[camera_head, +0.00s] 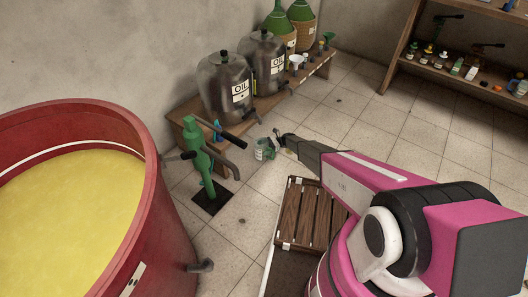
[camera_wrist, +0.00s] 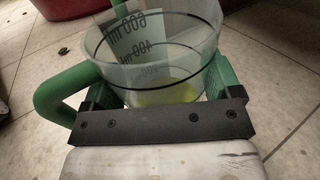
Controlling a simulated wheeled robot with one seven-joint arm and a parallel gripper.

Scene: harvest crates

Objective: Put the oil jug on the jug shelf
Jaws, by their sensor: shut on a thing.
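The oil jug (camera_wrist: 150,48) is a clear measuring jug with black markings and a green handle (camera_wrist: 55,95). A little yellow oil shows at its bottom. My gripper (camera_wrist: 165,92) is shut on the jug, with a finger on each side of it. In the head view the jug (camera_head: 261,153) is small and partly hidden by my gripper (camera_head: 276,140), over the tiled floor by the wooden bench. Which piece of furniture is the jug shelf I cannot tell; a wooden shelf unit (camera_head: 393,83) stands at the upper right.
A red vat (camera_head: 152,190) of yellow liquid fills the left. A green pump (camera_head: 201,160) stands beside it. The wooden bench (camera_head: 187,128) holds two oil containers (camera_head: 222,85) and green demijohns (camera_head: 299,12). A slatted crate (camera_head: 303,215) lies below my arm. Floor beyond is clear.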

